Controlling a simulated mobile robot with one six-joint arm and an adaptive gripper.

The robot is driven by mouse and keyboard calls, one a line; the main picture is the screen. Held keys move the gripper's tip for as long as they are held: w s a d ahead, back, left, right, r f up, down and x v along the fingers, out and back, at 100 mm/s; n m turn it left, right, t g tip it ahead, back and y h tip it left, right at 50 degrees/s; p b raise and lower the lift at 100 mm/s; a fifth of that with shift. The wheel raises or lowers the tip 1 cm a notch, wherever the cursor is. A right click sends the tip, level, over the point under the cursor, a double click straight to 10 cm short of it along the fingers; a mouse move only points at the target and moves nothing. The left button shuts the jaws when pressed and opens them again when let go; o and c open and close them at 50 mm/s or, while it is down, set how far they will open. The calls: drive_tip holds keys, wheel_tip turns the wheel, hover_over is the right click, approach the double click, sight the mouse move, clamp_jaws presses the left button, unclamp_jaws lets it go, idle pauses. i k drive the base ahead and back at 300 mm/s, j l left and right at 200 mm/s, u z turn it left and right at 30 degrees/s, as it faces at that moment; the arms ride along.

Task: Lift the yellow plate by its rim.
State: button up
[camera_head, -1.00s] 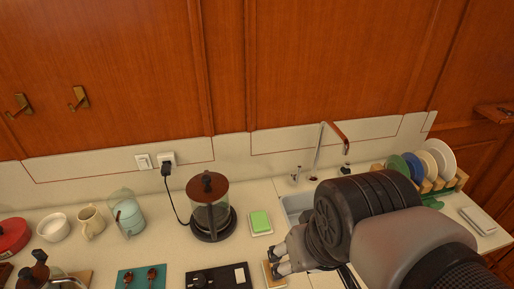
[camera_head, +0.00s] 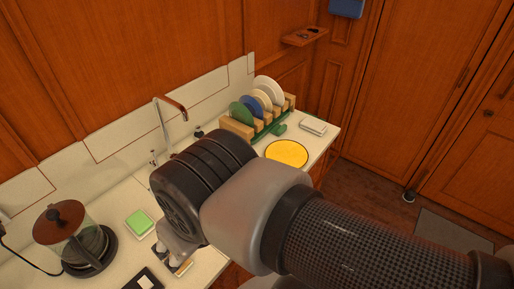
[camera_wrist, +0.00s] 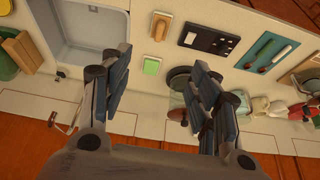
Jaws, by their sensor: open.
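The yellow plate (camera_head: 287,153) lies flat near the right end of the counter in the head view, in front of the dish rack. Its rim shows all round except where my arm comes close to its lower edge.
A wooden dish rack (camera_head: 262,119) with several plates stands behind the yellow plate. A folded white cloth (camera_head: 313,126) lies to its right. A coffee maker (camera_head: 75,240) and a green sponge (camera_head: 140,222) are at left. The sink (camera_wrist: 88,30) shows in the wrist view.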

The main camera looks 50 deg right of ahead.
sight(288, 152)
drive_tip(key=z, duration=1.85)
drive_tip(key=l+u, duration=0.1)
drive_tip(key=u, duration=0.4)
drive_tip(key=i+l+u, duration=0.1)
drive_tip(key=u, duration=0.4)
drive_tip(key=l+u, duration=0.1)
drive_tip(key=u, duration=0.4)
drive_tip(key=l+u, duration=0.2)
drive_tip(key=l, duration=0.4)
drive_tip(key=l+u, duration=0.25)
drive_tip(key=l, duration=0.4)
drive_tip(key=l+u, duration=0.2)
drive_tip(key=l, duration=0.4)
drive_tip(key=k+l+u, duration=0.25)
drive_tip(key=l, duration=0.35)
drive_tip(key=i, duration=0.05)
